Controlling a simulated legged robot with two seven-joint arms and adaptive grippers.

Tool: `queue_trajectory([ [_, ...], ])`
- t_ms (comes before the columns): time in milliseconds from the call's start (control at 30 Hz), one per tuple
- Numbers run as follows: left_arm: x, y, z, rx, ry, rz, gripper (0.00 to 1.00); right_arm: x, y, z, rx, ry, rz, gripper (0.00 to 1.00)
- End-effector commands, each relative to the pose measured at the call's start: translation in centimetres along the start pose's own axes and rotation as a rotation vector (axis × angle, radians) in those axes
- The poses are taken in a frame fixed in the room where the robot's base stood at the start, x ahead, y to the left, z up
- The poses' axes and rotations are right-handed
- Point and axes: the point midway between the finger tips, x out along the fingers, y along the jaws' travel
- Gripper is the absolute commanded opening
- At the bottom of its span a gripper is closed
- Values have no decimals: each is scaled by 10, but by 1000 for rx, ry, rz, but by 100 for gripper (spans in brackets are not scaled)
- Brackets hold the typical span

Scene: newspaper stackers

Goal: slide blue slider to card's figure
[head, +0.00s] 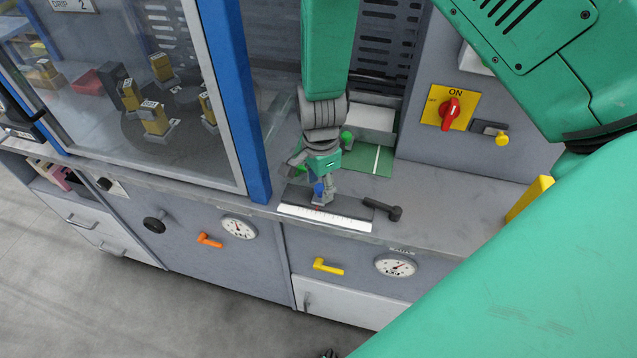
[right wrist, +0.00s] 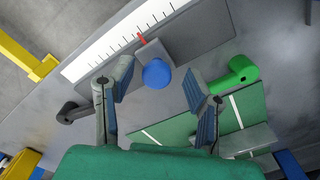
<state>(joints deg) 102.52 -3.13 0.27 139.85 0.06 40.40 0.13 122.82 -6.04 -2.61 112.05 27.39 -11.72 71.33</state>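The blue slider knob (right wrist: 157,73) sits on a grey block with a red pointer (right wrist: 142,38) beside a white ruled scale (right wrist: 112,45). In the head view the blue knob (head: 318,188) shows small at my right gripper (head: 311,182), above the scale strip (head: 325,216). In the right wrist view my right gripper (right wrist: 158,78) is open, one finger on each side of the knob, with a gap on both sides. A white card (head: 73,5) at the top left reads "DRIP 2", partly cut off. My left gripper is not in view.
A black lever (head: 383,208) lies right of the scale, and a green knob (right wrist: 236,73) stands near a green panel (right wrist: 225,115). A blue post (head: 238,95) and glass cabinet are left. A red switch (head: 451,110) is on the back wall.

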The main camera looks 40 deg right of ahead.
Motion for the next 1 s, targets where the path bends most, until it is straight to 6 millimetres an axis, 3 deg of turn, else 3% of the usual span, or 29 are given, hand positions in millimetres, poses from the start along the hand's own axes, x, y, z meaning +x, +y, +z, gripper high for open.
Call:
queue_trajectory([
  [167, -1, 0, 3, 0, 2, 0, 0, -8, 0, 0, -1, 0, 0, 44],
  [500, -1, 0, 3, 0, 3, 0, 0, -76, -2, 0, -1, 1, -5, 44],
  [700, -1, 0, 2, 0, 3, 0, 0, -107, -2, -1, 0, 1, -1, 44],
  [1000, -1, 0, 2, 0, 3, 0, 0, -118, -2, -1, 1, 0, 2, 44],
])
